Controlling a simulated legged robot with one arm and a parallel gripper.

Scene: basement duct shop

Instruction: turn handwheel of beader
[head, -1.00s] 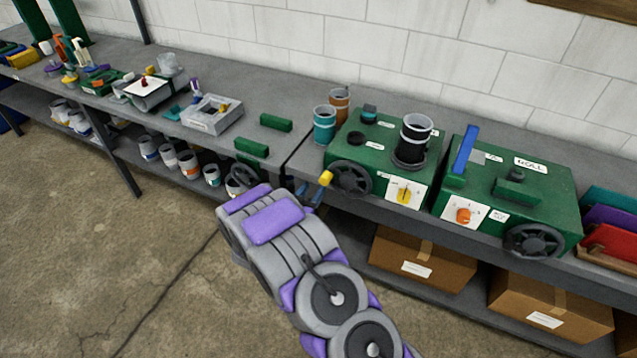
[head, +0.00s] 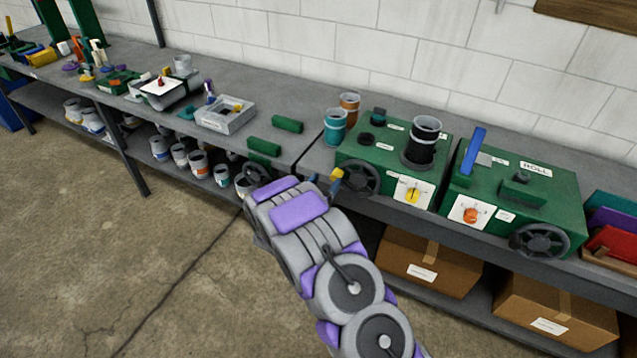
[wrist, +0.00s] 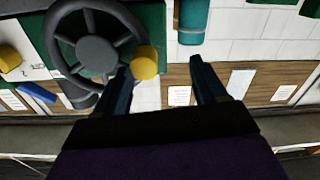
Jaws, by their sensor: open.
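A green machine (head: 378,160) with a yellow dial (head: 412,196) stands on the bench. Its dark spoked handwheel (head: 360,178) is on the front left, with a yellow crank knob (head: 337,175) on the rim's left side. In the wrist view the handwheel (wrist: 97,45) fills the upper left and the yellow knob (wrist: 144,63) is at its right edge. My gripper (wrist: 160,65) is open and empty; the knob shows between the fingertips, closer to the left finger. I cannot tell whether they touch. In the head view my gripper (head: 323,186) is just beside the knob.
A second green machine (head: 550,200) marked ROLL has an orange dial, a blue lever and its own handwheel (head: 540,240). Teal (head: 335,127) and orange (head: 350,105) cups stand behind the first wheel. Green blocks (head: 264,147) lie to the left. Cardboard boxes (head: 422,260) fill the lower shelf.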

